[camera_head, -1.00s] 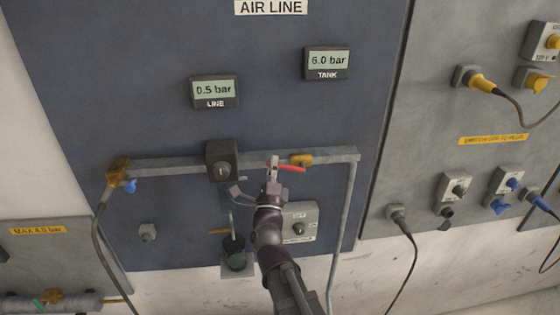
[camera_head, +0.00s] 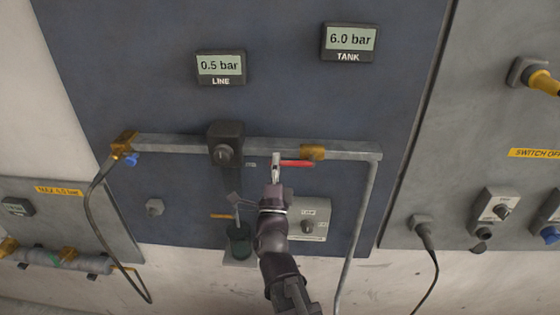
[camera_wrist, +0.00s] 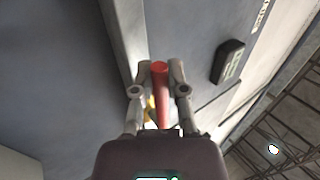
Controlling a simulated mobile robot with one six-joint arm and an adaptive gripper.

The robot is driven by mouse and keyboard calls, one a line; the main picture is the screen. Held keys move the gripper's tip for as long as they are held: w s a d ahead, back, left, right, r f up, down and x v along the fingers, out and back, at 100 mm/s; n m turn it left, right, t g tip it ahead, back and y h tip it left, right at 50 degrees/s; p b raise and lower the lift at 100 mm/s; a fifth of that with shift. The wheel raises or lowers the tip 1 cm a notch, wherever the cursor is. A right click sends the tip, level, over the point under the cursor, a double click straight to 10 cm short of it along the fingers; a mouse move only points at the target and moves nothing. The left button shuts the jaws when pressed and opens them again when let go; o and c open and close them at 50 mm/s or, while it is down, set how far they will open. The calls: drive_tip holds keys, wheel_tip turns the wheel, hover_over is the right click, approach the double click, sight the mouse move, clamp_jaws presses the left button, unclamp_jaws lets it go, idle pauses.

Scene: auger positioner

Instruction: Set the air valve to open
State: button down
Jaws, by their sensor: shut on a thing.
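The air valve is a brass body (camera_head: 313,152) on the right part of the grey horizontal pipe, with a red lever handle (camera_head: 297,163). The lever reaches left from the brass body, roughly along the pipe and just below it in the head view. My gripper (camera_head: 276,166) is at the lever's left end. In the wrist view the red lever (camera_wrist: 160,88) runs between the two fingers of my gripper (camera_wrist: 160,70), which are shut on it. A bit of the yellow brass shows behind the fingers.
A dark regulator (camera_head: 224,143) sits on the pipe to the left, with a bowl (camera_head: 238,240) below. A switch box (camera_head: 308,220) is just right of my arm. Displays read LINE 0.5 bar (camera_head: 220,67) and TANK 6.0 bar (camera_head: 348,42).

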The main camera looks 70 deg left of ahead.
drive_tip(key=shift+w+d, duration=0.1)
drive_tip(key=c, duration=0.6)
unclamp_jaws()
drive_tip(key=shift+w, duration=0.1)
drive_tip(key=shift+c, duration=0.2)
